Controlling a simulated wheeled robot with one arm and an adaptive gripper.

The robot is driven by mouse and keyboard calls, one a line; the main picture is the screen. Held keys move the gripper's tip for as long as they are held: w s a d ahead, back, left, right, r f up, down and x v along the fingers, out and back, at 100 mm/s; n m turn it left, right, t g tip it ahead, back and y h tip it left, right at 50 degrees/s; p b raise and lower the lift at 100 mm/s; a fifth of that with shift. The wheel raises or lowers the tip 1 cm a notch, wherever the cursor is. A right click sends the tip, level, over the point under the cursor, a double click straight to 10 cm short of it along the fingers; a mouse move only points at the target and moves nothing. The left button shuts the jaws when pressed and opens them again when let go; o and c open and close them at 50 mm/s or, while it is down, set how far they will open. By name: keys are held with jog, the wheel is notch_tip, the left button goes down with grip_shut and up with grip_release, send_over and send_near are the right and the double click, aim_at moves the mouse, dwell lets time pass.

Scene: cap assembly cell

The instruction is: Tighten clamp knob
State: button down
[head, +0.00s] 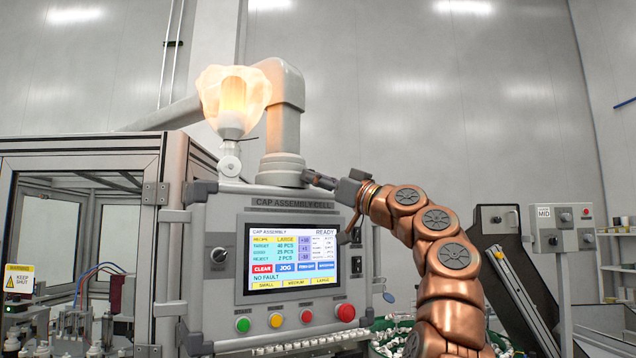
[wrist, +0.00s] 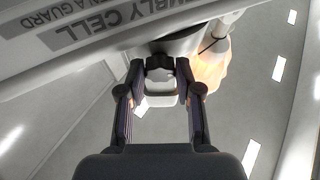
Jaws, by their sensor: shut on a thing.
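The clamp knob (wrist: 160,66) is a small dark lobed knob in the wrist view, with a pale block just below it in the picture. My gripper (wrist: 163,72) has one finger on each side of the knob and is shut on it. In the head view my gripper (head: 318,181) reaches left along the top edge of the control panel, close to the foot of a thick grey pipe (head: 283,168). I cannot make out the knob in the head view; my fingers or the panel top hide it.
The control panel (head: 222,282) has a lit screen (head: 291,254) reading READY and NO FAULT, and several coloured buttons. A glowing lamp in a pale wrap (head: 234,92) stands left of the pipe. A glazed guard enclosure (head: 80,141) is at left, a grey MID box (head: 563,228) at right.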

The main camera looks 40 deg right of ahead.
jog(key=m+h, duration=0.2)
jog(key=m, duration=0.2)
jog(key=shift+a+t, duration=0.15)
jog(key=shift+t, duration=0.15)
jog(key=shift+h, duration=0.3)
jog(key=c, duration=0.8)
grip_release()
jog(key=shift+r+n+g+y+p, duration=0.1)
jog(key=shift+n+g+y+p, duration=0.1)
jog(key=shift+n+y, duration=0.85)
jog(key=shift+n+g+y+p, duration=0.15)
jog(key=shift+n+y, duration=0.3)
jog(key=shift+n, duration=1.2)
